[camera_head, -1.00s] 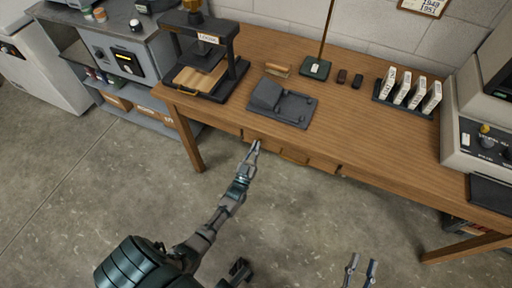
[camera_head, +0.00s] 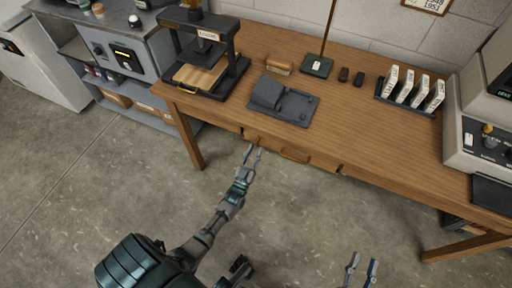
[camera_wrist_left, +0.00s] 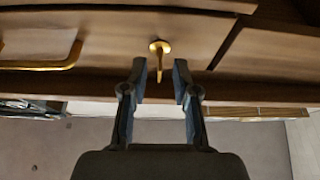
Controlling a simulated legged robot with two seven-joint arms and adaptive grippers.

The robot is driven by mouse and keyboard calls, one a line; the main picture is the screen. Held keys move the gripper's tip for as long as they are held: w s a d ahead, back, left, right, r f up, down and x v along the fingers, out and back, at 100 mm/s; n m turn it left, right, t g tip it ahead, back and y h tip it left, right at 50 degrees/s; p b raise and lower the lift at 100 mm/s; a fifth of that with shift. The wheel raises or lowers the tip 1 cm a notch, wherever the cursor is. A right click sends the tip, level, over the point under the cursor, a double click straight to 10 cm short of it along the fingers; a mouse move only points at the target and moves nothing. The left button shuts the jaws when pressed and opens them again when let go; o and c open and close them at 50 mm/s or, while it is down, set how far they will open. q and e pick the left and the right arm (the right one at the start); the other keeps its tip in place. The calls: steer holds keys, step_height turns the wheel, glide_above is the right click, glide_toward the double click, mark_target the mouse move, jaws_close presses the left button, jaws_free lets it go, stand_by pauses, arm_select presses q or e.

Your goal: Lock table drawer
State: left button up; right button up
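The wooden table (camera_head: 390,143) has a drawer (camera_head: 318,161) under its front edge, and the drawer looks closed. Its brass pull handle (camera_wrist_left: 45,64) shows at left in the left wrist view and also in the head view (camera_head: 294,156). A brass lock with a key-like stem (camera_wrist_left: 160,48) sits on the drawer front. My left gripper (camera_wrist_left: 156,72) is open in front of it, with the stem between the fingertips and gaps on both sides. It also shows at the drawer in the head view (camera_head: 253,149). My right gripper (camera_head: 361,262) is open and empty over the floor.
On the table stand a black press (camera_head: 205,62), a dark grey device (camera_head: 284,100), a green-based stand (camera_head: 317,66), a rack of white labelled pieces (camera_head: 405,102) and a beige machine (camera_head: 475,140). The floor in front is clear.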

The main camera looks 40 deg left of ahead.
arm_select(q)
steer(key=v, duration=1)
steer(key=shift+a+f, duration=0.15)
steer(key=shift+f, duration=0.1)
steer(key=shift+w, duration=0.1)
